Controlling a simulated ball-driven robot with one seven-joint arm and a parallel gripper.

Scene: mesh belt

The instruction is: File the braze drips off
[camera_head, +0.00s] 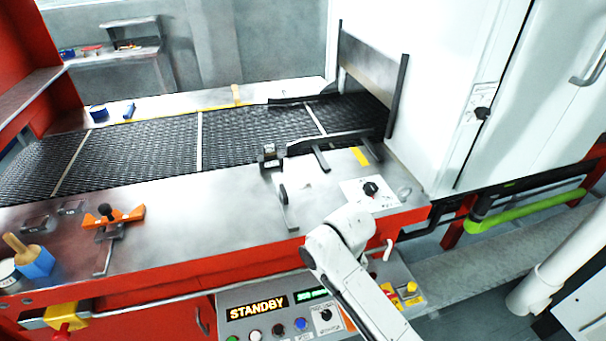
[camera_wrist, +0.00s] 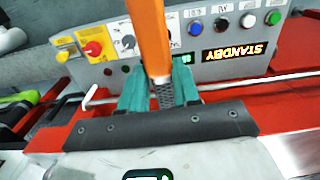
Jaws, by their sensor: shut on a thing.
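In the wrist view, the teal fingers of my gripper (camera_wrist: 162,95) are shut on a tool with an orange handle (camera_wrist: 150,35) and a grey, rough-textured metal part, which looks like a file. The orange part rises to the top of the picture, in front of the control panel. The head view shows my white arm over the front edge of the machine, but I cannot make out the gripper there. The dark mesh belt (camera_head: 155,152) runs across the machine, with pale strips across it. I cannot make out any braze drips.
The control panel (camera_head: 262,318) reads STANDBY; an orange clamp (camera_head: 127,216) with a black knob and a blue block (camera_head: 36,262) with a wooden handle sit front left. Black brackets (camera_head: 322,150) stand near the white housing (camera_head: 440,90). The steel front deck (camera_head: 200,215) is mostly clear.

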